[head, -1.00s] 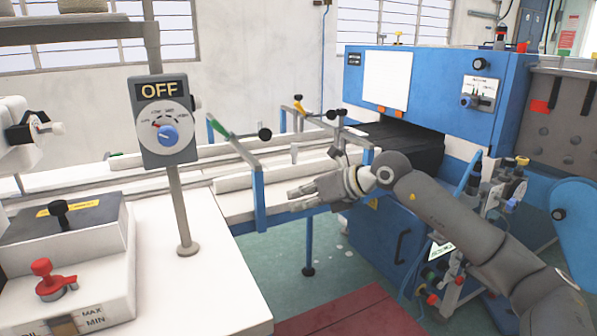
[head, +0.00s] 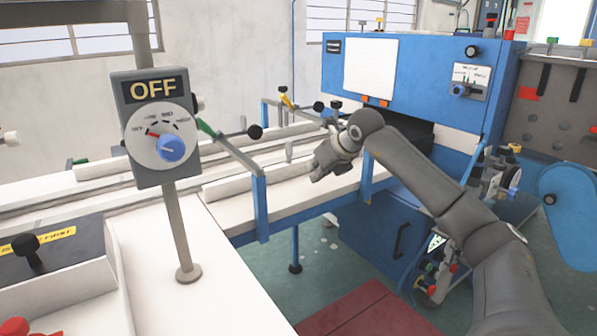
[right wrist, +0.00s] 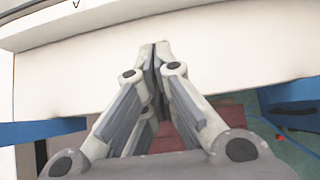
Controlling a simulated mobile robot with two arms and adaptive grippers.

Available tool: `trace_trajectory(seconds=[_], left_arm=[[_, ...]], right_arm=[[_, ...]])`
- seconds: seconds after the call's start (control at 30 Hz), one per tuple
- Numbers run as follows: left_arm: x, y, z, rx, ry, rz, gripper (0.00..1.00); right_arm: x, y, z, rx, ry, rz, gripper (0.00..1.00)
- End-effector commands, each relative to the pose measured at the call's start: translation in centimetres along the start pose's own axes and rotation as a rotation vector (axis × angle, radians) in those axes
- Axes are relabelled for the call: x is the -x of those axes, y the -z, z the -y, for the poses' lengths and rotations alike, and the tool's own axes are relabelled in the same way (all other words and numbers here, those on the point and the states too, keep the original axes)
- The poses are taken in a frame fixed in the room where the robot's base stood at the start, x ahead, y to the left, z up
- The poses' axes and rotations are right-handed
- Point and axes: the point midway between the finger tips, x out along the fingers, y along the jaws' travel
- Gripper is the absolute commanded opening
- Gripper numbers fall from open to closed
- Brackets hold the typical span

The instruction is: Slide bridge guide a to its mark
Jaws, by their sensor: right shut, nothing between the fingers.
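Two long white guide bars lie along the white bridge table (head: 300,196) that runs to the blue machine. The near guide bar (head: 245,185) ends close to my right gripper (head: 318,174); the far guide bar (head: 190,153) lies behind it. I cannot tell which is guide a, and I make out no mark. My right gripper is shut and empty, pointing down over the bridge beside the near bar. In the right wrist view its fingertips (right wrist: 155,48) meet over a plain white surface, with a pale bar edge (right wrist: 90,20) beyond. My left gripper is not in view.
Blue brackets with clamp rods (head: 258,195) stand along the bridge. The blue machine (head: 425,75) with its dark opening is at the back right. An OFF dial panel (head: 155,125) on a post stands at the front left. A red mat (head: 365,312) lies on the floor.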

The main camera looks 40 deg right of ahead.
Motion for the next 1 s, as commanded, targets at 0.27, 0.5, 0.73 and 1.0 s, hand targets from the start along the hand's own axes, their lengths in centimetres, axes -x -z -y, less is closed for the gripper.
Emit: trace_trajectory(seconds=[0.27, 0.5, 0.73, 1.0], left_arm=[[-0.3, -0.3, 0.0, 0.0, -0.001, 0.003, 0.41], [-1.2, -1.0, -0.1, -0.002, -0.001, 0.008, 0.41], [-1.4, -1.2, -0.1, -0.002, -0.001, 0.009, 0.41], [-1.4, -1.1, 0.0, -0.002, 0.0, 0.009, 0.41]], right_arm=[[-5.1, -1.1, -0.1, -0.004, -0.004, 0.004, 0.0], [-6.7, -2.5, -0.1, -0.001, -0.002, 0.002, 0.0], [-7.1, -2.8, 0.0, 0.001, 0.0, 0.001, 0.0], [-7.1, -2.8, 0.0, 0.001, -0.001, 0.001, 0.0]])
